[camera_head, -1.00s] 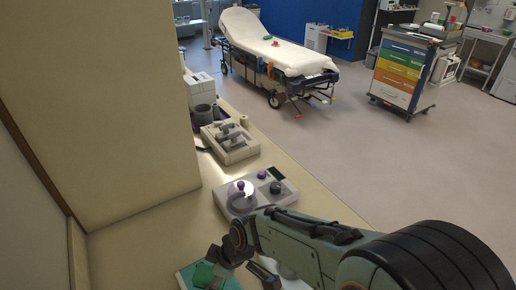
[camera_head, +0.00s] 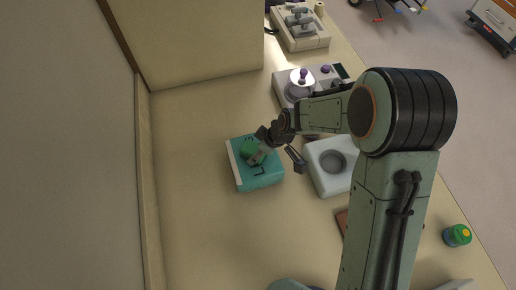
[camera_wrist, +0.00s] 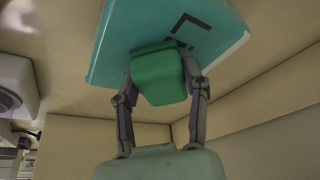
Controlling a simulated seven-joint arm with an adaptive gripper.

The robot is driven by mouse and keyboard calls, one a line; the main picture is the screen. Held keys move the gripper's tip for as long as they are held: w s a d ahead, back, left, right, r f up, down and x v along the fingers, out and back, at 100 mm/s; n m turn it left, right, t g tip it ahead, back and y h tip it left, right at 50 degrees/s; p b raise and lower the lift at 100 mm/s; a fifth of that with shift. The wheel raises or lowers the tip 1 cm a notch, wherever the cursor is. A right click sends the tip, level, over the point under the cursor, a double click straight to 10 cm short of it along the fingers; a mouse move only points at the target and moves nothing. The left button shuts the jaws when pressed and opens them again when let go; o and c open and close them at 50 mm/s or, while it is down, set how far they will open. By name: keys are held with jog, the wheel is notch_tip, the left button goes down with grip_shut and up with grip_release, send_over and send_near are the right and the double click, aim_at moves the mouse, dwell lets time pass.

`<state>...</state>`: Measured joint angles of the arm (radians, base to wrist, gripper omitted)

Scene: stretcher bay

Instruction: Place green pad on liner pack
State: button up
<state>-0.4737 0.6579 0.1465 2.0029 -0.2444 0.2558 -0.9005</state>
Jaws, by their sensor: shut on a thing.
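The green pad (camera_wrist: 160,76) is a small green block between my gripper's fingers in the wrist view. My gripper (camera_head: 262,148) is shut on it. The liner pack (camera_head: 262,175) is a flat teal pack with a white edge and a dark bracket mark, lying on the counter in the head view. In the wrist view the liner pack (camera_wrist: 120,42) is right beyond the pad. The green pad (camera_head: 249,146) is over the upper part of the pack in the head view. I cannot tell whether it touches the pack.
A white tray with a round recess (camera_head: 318,176) stands just right of the pack. A device with purple knobs (camera_head: 325,78) is behind it. A green-capped jar (camera_head: 457,235) is at lower right. The counter (camera_head: 195,220) left and front of the pack is clear.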

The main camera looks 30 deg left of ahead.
jog(key=o, duration=0.9)
jog(key=shift+o, duration=0.2)
jog(key=v, duration=1.2)
jog(key=shift+r, duration=0.2)
jog(key=s+d+r+m+h, duration=0.1)
jog(key=s+d+r+m, duration=0.25)
jog(key=d, duration=0.35)
jog(key=s+d+r+m+h, duration=0.2)
jog(key=d+m, duration=0.3)
jog(key=d, duration=0.2)
jog(key=s+d+m, duration=0.8)
jog(key=s, duration=0.2)
jog(key=shift+s+h, duration=0.2)
jog(key=shift+h, duration=0.2)
